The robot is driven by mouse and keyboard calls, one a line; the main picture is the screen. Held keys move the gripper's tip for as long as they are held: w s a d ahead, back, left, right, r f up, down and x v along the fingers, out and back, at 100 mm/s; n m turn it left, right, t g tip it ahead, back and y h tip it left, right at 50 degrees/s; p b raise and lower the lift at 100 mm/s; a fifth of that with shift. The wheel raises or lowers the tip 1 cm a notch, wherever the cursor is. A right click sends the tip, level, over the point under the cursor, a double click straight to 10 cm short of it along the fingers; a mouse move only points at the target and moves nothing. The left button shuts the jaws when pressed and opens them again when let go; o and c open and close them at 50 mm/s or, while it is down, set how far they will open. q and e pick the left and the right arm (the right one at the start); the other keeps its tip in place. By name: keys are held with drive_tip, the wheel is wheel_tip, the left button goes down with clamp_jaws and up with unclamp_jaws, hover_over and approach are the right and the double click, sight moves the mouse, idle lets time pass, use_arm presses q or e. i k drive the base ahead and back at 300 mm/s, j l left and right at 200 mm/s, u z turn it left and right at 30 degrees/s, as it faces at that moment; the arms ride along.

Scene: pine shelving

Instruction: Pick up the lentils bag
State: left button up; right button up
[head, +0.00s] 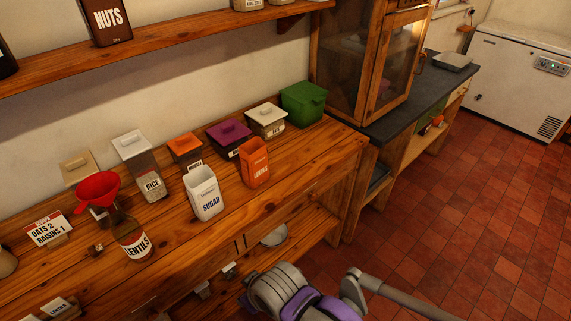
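The lentils bag (131,238) stands on the wooden counter at the left in the head view. It is a brown pack with a white label reading LENTILS, slightly tilted in the picture. A red funnel (97,187) is right behind it and to its left; I cannot tell whether they touch. A grey and purple part of my arm shows at the bottom centre, well to the right of the bag. No gripper fingers can be made out, and nothing holds the bag.
A white sugar box (205,196), an orange box (254,163), a rice container (150,185) and several lidded tubs stand right of the bag. A card (48,229) reading OATS 2 RAISINS 1 is at its left. A wall shelf (180,44) hangs above. The counter's front strip is mostly clear.

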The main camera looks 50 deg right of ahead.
sight(255, 161)
drive_tip(key=z, duration=1.35)
